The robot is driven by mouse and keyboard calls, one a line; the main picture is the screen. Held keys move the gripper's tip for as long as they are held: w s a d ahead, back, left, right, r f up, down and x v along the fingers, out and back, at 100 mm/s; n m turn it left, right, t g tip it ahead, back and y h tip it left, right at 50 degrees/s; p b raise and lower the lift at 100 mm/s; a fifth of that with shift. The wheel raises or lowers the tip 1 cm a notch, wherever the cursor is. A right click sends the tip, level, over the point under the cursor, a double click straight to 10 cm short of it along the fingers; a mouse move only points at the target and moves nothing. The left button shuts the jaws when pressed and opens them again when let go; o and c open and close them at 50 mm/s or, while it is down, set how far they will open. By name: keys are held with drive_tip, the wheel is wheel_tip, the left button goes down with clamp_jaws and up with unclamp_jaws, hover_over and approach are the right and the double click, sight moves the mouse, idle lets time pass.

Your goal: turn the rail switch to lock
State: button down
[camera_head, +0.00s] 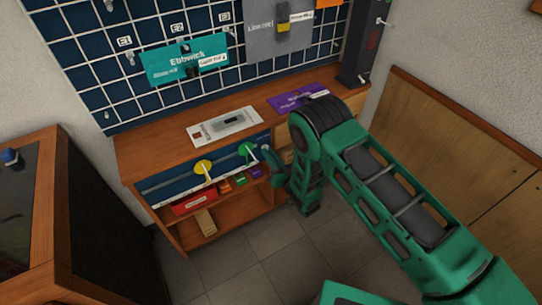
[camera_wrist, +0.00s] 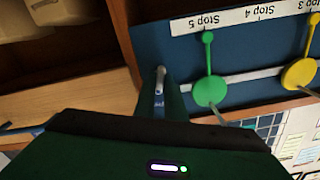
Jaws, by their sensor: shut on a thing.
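A dark blue rail panel (camera_head: 228,164) is set in the front of the wooden bench. A yellow disc (camera_head: 203,167) and a green disc (camera_head: 247,149) sit on its pale rail. The wrist view shows this panel upside down, with the green disc (camera_wrist: 210,90) by the "Stop 5" label and the yellow disc (camera_wrist: 299,73) near "Stop 3". My gripper (camera_head: 268,154) is at the rail's right end, right of the green disc. In the wrist view it is shut on a small grey lever (camera_wrist: 160,76), which looks like the rail switch. Its lock marking is not readable.
A red box (camera_head: 194,201) and several small coloured boxes lie on the shelf below the rail. A white plate (camera_head: 225,125) and a purple card (camera_head: 299,96) lie on the bench top. A wooden cabinet (camera_head: 40,225) stands at left. Bare floor lies in front.

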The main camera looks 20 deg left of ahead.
drive_tip(key=n, duration=1.3)
drive_tip(key=shift+w, duration=0.1)
idle(0.3)
drive_tip(key=c, duration=1.8)
unclamp_jaws()
drive_tip(key=shift+d, duration=0.1)
drive_tip(key=v, duration=1)
drive_tip(key=shift+s+d, duration=0.15)
drive_tip(key=shift+s, duration=0.1)
